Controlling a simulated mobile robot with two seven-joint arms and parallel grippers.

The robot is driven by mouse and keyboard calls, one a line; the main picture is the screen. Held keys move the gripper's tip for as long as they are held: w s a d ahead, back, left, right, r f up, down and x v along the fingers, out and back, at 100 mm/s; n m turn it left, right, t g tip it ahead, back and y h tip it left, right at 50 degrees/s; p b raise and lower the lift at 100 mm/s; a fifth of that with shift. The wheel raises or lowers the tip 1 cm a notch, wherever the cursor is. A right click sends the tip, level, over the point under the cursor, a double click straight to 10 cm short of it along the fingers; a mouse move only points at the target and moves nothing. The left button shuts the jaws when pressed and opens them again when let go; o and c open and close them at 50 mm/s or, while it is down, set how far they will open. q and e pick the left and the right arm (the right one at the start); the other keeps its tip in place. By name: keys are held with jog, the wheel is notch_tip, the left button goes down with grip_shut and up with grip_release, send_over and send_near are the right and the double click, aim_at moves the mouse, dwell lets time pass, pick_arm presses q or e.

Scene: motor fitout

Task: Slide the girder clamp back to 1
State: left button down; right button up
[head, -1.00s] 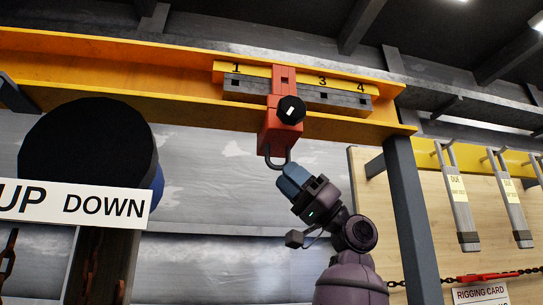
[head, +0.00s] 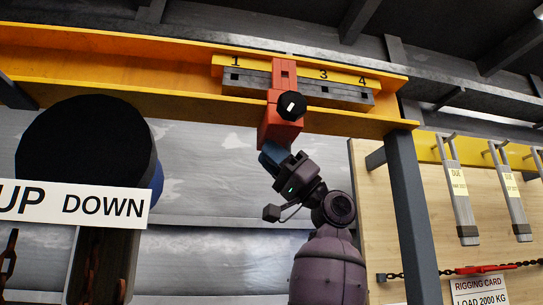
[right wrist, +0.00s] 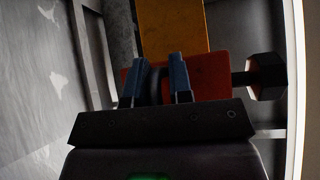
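The red girder clamp (head: 284,75) hangs on the yellow girder (head: 180,82). It stands between the marks 1 and 3 on the scale and covers the place between them. A black knob (head: 291,106) is on its front. My right gripper (head: 271,155) is directly below the clamp, its blue fingers raised to the clamp's underside. In the right wrist view the fingers (right wrist: 156,82) stand apart, one on each side of the clamp's dark loop. Firm contact with the loop is not visible. The loop is mostly hidden in the head view. My left gripper is out of view.
A grey slotted bar (head: 335,94) with numbers above it runs along the girder. A grey post (head: 411,200) stands at the girder's right end. A big dark disc (head: 85,150) and an UP DOWN sign (head: 75,201) are at left. Straps hang (head: 461,200) at right.

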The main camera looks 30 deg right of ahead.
jog(key=shift+w, duration=0.15)
grip_shut()
jog(key=shift+w+a, duration=0.1)
jog(key=shift+a, duration=0.3)
jog(key=w+a, duration=0.2)
jog(key=a, duration=0.6)
jog(key=shift+w+a+b, duration=0.15)
jog(key=shift+a+b, duration=0.2)
jog(key=shift+b, duration=0.05)
jog(key=o, duration=0.6)
grip_release()
jog(key=shift+c, duration=0.2)
jog(key=shift+o, duration=0.7)
jog(key=shift+w+f, duration=0.1)
jog(key=shift+w, duration=0.1)
jog(key=shift+s, duration=0.1)
jog(key=shift+s, duration=0.1)
